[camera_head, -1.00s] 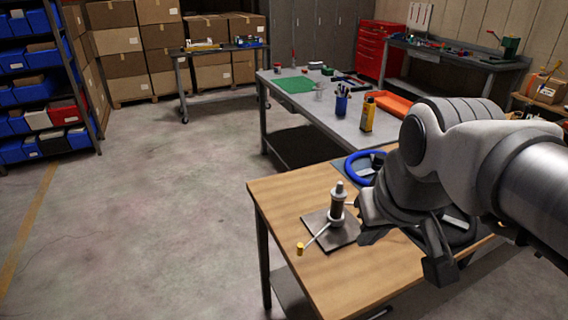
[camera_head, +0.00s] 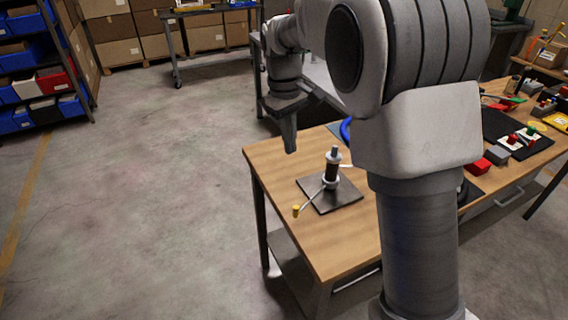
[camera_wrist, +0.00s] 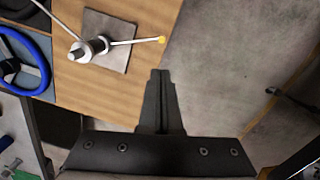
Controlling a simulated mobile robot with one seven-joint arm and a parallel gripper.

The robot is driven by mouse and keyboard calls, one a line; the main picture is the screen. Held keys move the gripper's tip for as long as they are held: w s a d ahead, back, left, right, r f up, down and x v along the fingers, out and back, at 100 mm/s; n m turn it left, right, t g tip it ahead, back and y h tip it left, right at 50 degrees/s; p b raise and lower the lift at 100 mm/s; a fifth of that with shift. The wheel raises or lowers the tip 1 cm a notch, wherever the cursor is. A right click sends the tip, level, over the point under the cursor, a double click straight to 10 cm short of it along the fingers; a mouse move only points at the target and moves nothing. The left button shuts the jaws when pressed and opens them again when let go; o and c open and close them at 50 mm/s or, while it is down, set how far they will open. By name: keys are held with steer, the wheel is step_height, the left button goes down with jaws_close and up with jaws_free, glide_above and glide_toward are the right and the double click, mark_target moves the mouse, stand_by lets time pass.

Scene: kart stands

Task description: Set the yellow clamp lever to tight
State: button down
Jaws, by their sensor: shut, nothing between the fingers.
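The clamp lever's yellow knob (camera_head: 296,211) is at the end of a thin metal rod, low and left of the clamp post (camera_head: 333,165). The post stands upright on a dark square plate (camera_head: 345,197) on the wooden table. In the wrist view, the yellow knob (camera_wrist: 161,40) sits right of the post (camera_wrist: 84,50), out towards the table edge. My gripper (camera_head: 290,148) points down above the table's far left corner, apart from the lever and empty. Its fingers (camera_wrist: 160,75) are together in the wrist view, with the knob beyond their tips.
A blue steering wheel (camera_wrist: 22,60) lies on the same table (camera_head: 280,160), partly hidden by my arm in the head view. Tools and red blocks (camera_head: 480,166) lie on the table's right part. Open concrete floor (camera_head: 140,200) is to the left.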

steer(key=w+a+f+n+g+h, duration=0.1)
steer(key=w+a+f, duration=0.3)
steer(key=f, duration=0.5)
steer(key=shift+w+a+f+n+g, duration=0.3)
steer(key=shift+w+a+n, duration=0.1)
steer(key=shift+a+n, duration=0.35)
steer(key=s+d+f, duration=0.1)
steer(key=f, duration=0.2)
steer(key=s+d+f, duration=0.1)
steer(key=f, duration=0.2)
steer(key=s+d+f, duration=0.1)
steer(key=d+f, duration=0.1)
steer(key=f, duration=0.1)
steer(key=shift+s+d+f+p, duration=0.1)
steer(key=shift+s+f+p, duration=0.15)
steer(key=shift+p, duration=0.15)
steer(key=shift+s+d, duration=0.35)
steer(key=shift+d, duration=0.1)
